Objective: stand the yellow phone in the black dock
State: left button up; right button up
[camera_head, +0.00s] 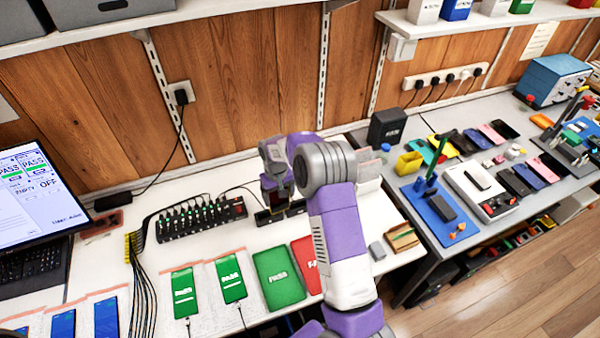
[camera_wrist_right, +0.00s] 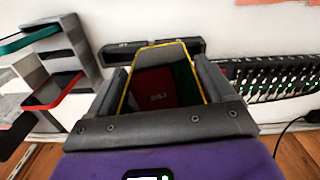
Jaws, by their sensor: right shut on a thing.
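The yellow phone (camera_wrist_right: 165,88) shows in the right wrist view as a dark, glossy slab with a thin yellow rim; its face reflects red and green. My right gripper (camera_head: 272,192) is shut on it, with one grey finger along each side. In the head view the phone (camera_head: 263,217) is a small dark shape below the gripper, partly hidden by my arm. The black dock (camera_wrist_right: 122,52) is a low dark block just past the phone's far edge, and the phone overlaps it. I cannot tell whether they touch. My left gripper is not in view.
A black hub with several green lights (camera_head: 200,218) stands left of the gripper. A green PASS tray (camera_head: 278,280) and a red tray (camera_head: 306,262) lie in front. A grey tiered stand (camera_wrist_right: 68,50) shows at left in the wrist view. A laptop (camera_head: 35,195) is far left.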

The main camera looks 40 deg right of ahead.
jog(key=shift+m, duration=0.5)
jog(key=d, duration=0.5)
jog(key=d+p, duration=0.1)
jog(key=d, duration=0.2)
jog(key=shift+w+r, duration=0.3)
jog(key=shift+w, duration=0.1)
jog(key=shift+d+f+b, duration=0.3)
jog(key=shift+f+b, duration=0.3)
jog(key=shift+f, duration=0.5)
jog(key=shift+d+f+b, duration=0.25)
jog(key=shift+f+b, duration=0.3)
jog(key=shift+f, duration=0.5)
jog(key=shift+f, duration=0.15)
jog(key=shift+f+b, duration=0.1)
jog(key=shift+b, duration=0.2)
jog(key=shift+f+b, duration=0.4)
jog(key=shift+f, duration=0.1)
jog(key=shift+f, duration=0.15)
